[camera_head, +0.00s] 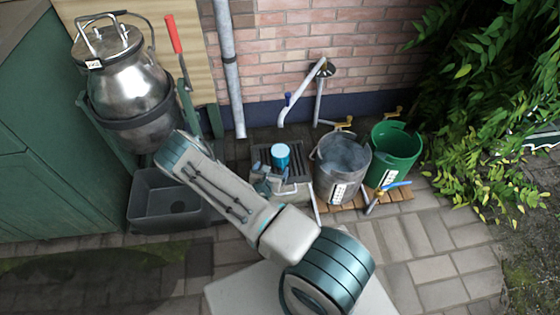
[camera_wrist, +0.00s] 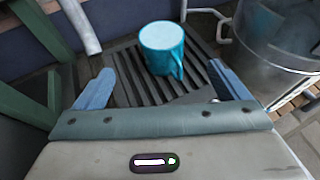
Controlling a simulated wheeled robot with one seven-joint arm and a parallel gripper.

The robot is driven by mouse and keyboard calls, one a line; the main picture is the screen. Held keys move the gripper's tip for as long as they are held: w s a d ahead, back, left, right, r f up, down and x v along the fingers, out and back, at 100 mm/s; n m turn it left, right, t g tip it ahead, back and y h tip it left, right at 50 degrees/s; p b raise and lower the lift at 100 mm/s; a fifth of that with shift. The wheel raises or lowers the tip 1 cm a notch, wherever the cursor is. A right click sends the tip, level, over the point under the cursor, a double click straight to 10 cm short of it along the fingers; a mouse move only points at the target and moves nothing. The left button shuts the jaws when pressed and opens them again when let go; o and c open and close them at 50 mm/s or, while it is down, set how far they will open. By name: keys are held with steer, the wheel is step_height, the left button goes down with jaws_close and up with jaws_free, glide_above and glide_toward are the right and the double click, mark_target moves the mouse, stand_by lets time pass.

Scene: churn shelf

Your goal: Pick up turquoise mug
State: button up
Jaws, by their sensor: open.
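The turquoise mug (camera_head: 280,154) stands upright on a dark slatted grate (camera_head: 265,157) by the brick wall. In the wrist view the mug (camera_wrist: 163,48) shows its pale top and a handle on its right side, toward the camera. My gripper (camera_wrist: 166,84) is open, with its two blue fingers spread wide. The mug is ahead of the fingers, roughly midway between them, and they do not touch it. In the head view my gripper (camera_head: 271,183) is just in front of the mug.
A grey metal bucket (camera_head: 341,165) and a green bucket (camera_head: 396,152) stand on wooden slats to the right. A grey tub (camera_head: 165,198) and a steel churn (camera_head: 130,85) are left. A drainpipe (camera_head: 228,70) and a bent tap pipe (camera_head: 300,95) are behind the grate.

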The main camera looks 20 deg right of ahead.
mark_target(281, 159)
steer(key=b+x, duration=0.2)
steer(key=x, duration=0.5)
steer(key=shift+w+d+f, duration=0.1)
steer(key=shift+d, duration=0.15)
steer(key=b+x, duration=0.2)
steer(key=x, duration=0.2)
steer(key=shift+f, duration=0.25)
steer(key=shift+w+d+b, duration=0.25)
steer(key=shift+d+b, duration=0.05)
